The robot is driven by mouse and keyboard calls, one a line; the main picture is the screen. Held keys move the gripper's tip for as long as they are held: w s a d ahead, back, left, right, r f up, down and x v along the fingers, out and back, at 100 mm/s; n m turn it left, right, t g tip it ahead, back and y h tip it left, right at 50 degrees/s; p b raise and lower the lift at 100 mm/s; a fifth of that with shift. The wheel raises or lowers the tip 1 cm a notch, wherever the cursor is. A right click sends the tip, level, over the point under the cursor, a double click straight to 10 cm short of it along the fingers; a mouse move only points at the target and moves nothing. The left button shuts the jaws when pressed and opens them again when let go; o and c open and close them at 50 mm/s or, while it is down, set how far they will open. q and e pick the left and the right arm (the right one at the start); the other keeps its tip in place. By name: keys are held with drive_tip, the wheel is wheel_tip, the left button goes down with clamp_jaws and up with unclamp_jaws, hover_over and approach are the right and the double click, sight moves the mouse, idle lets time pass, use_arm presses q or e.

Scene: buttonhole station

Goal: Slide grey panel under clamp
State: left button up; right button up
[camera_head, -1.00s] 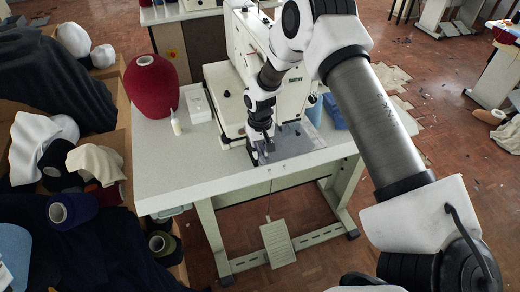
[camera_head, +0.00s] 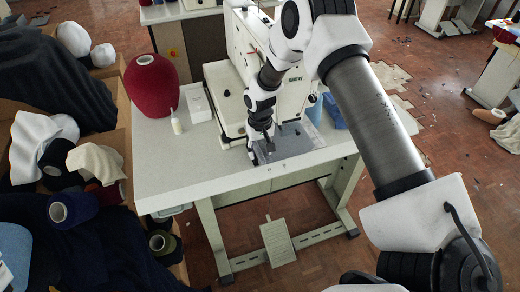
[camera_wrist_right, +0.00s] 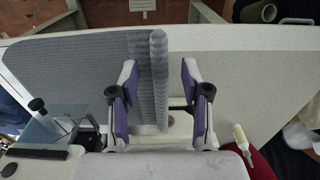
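The grey panel (camera_head: 296,142) lies flat on the table beside the sewing machine's base. In the right wrist view the knitted panel (camera_wrist_right: 90,62) spreads to the left, with a thick ribbed edge (camera_wrist_right: 159,75) running between my fingers. My right gripper (camera_wrist_right: 158,85) is open, with one purple-padded finger on each side of that edge and gaps on both sides. In the head view my right gripper (camera_head: 268,142) is over the panel's left part. A clear plate with black knobs (camera_wrist_right: 48,128) stands at lower left in the wrist view; I cannot tell whether it is the clamp. My left gripper is out of view.
The white machine (camera_head: 255,60) stands behind my right gripper. A red yarn cone (camera_head: 152,85), a small bottle (camera_head: 176,122) and a white box (camera_head: 197,103) stand to the left. A blue bin (camera_head: 333,112) is at right. The table's front left (camera_head: 190,170) is clear.

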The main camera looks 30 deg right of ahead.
wheel_tip(320, 180, up, 12)
idle(0.4)
drive_tip(key=shift+g, duration=0.6)
drive_tip(key=s+f, duration=0.1)
drive_tip(key=f, duration=0.1)
drive_tip(key=s+f+b, duration=0.1)
drive_tip(key=f, duration=0.1)
drive_tip(key=s+f, duration=0.1)
drive_tip(key=f, duration=0.1)
drive_tip(key=shift+a+f, duration=0.3)
drive_tip(key=shift+a, duration=0.1)
drive_tip(key=s+a+f+g+b, duration=0.1)
drive_tip(key=s+a+f+b, duration=0.15)
drive_tip(key=s+f, duration=0.65)
drive_tip(key=s+a+f+n+g+b, duration=0.1)
drive_tip(key=s+a+f, duration=0.35)
drive_tip(key=s, duration=0.75)
drive_tip(key=s+a+f+g+b, duration=0.1)
drive_tip(key=s+a+f, duration=0.1)
drive_tip(key=s+f, duration=0.75)
drive_tip(key=t, duration=0.1)
drive_tip(key=w+r+t, duration=0.1)
drive_tip(key=w+r+n+t, duration=0.1)
drive_tip(key=t, duration=0.1)
drive_tip(key=shift+w+d, duration=0.2)
drive_tip(key=shift+d, duration=0.1)
